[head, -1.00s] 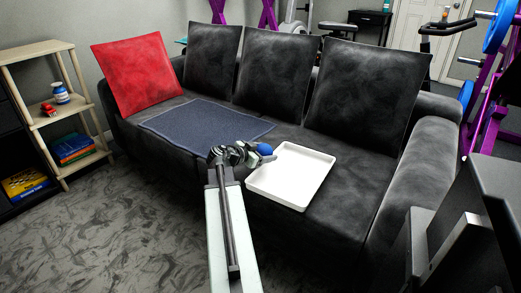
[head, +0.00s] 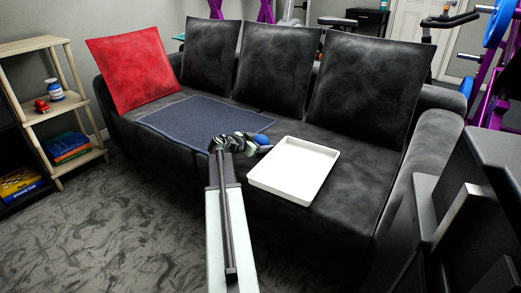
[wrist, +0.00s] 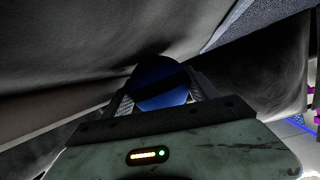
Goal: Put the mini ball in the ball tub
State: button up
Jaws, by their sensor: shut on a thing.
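The mini ball (head: 261,139) is blue and sits between the fingers of my gripper (head: 257,146), which is shut on it. In the wrist view the ball (wrist: 160,85) fills the space between the two fingers, with dark sofa fabric close beyond it. In the head view my gripper is over the sofa seat, just left of a shallow white tray (head: 293,170). This tray is the one open container on the sofa and looks empty. I cannot tell whether it is the ball tub.
A blue-grey mat (head: 190,118) lies on the sofa seat behind my gripper. A red cushion (head: 133,68) and dark cushions (head: 360,90) line the sofa back. A wooden shelf (head: 85,108) stands at the left. Dark furniture blocks the right foreground; the carpet (head: 120,225) is clear.

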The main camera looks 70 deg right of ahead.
jog(key=shift+r, duration=0.1)
jog(key=o, duration=1.1)
jog(key=shift+c, duration=0.2)
jog(key=shift+a+r+p, duration=0.15)
jog(key=shift+r+p, duration=0.05)
jog(key=shift+p, duration=0.2)
jog(key=p+v, duration=0.4)
jog(key=v, duration=0.6)
jog(key=shift+w+a+r, duration=0.1)
jog(key=shift+a, duration=0.25)
jog(key=shift+w+a, duration=0.2)
jog(key=shift+a, duration=0.2)
